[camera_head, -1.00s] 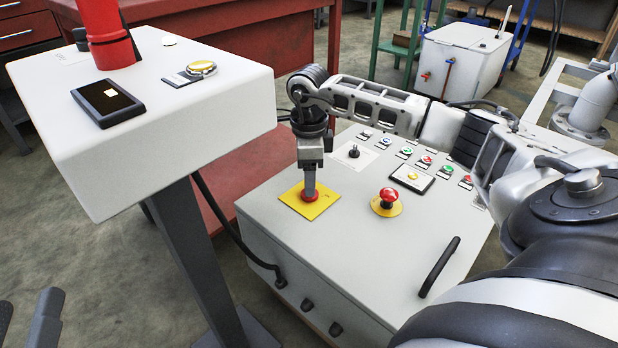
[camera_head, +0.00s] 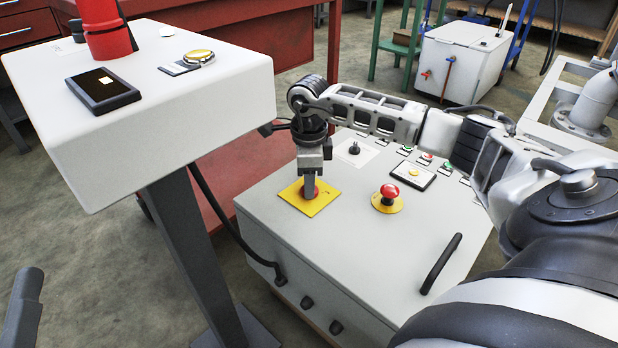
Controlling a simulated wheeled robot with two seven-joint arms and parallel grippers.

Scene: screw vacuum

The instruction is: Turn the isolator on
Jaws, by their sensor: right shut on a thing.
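The isolator is a red rotary switch (camera_head: 303,194) on a square yellow plate (camera_head: 322,204), on the top of a light grey control cabinet (camera_head: 360,245). My right gripper (camera_head: 309,192) points straight down onto the switch and is shut on it. The fingers hide much of the switch, so its turn angle is hard to read. My left gripper is not clearly in view; only a dark grey piece of my body shows at the lower left edge.
A red emergency stop button (camera_head: 389,192) on a yellow disc stands right of the isolator. Several small buttons and a black knob (camera_head: 354,148) lie behind it. A black handle (camera_head: 441,264) rises at the right. A white pedestal box (camera_head: 160,110) stands at the left.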

